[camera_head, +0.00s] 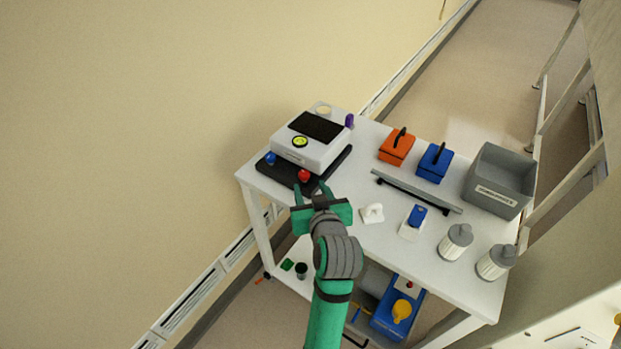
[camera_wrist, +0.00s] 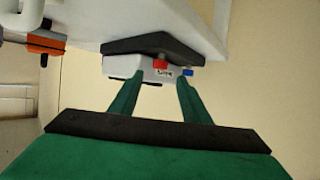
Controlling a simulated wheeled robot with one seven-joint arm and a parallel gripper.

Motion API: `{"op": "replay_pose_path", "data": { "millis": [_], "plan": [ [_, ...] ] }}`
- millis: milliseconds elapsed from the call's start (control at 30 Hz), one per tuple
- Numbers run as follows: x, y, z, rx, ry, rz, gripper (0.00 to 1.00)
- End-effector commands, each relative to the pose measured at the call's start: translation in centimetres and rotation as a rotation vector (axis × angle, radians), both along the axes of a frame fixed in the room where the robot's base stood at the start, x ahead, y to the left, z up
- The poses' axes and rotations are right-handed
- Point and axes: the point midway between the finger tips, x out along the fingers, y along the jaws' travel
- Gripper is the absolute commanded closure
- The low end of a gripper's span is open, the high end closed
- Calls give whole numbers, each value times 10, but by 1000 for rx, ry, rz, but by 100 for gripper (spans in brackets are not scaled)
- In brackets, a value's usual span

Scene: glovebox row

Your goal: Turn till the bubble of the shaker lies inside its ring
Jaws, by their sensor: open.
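The shaker (camera_head: 312,140) is a white box with a dark top on a black base plate (camera_head: 285,174), at the far left end of the white table. Its round yellow-green bubble level (camera_head: 299,142) shows on top; the bubble's place in the ring is too small to tell. A red knob (camera_head: 304,176) and a blue knob (camera_head: 270,158) are at its front corners. My gripper (camera_head: 312,190) is open and empty, just in front of the red knob. In the wrist view the shaker (camera_wrist: 130,66) appears upside down, with the red knob (camera_wrist: 160,64) and blue knob (camera_wrist: 188,72) beyond my fingers (camera_wrist: 155,92).
On the table (camera_head: 345,250) stand an orange box (camera_head: 396,149), a blue box (camera_head: 434,165), a grey bin (camera_head: 499,182), two grey-topped bottles (camera_head: 455,243), a grey rail (camera_head: 415,190) and small white items. A purple item (camera_head: 349,120) is beside the shaker. The wall is behind.

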Motion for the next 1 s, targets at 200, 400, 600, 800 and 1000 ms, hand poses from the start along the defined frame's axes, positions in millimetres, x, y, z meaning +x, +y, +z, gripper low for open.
{"op": "replay_pose_path", "data": {
  "millis": [200, 400, 600, 800, 1000],
  "plan": [
    [35, 7, -14, 2, 0, 0, 57],
    [56, 10, -23, 0, 0, 0, 57],
    [62, 11, -26, 1, -1, -1, 57],
    [62, 14, -26, 0, -1, 3, 57],
    [62, 10, -26, 1, -1, -1, 98]
  ]
}}
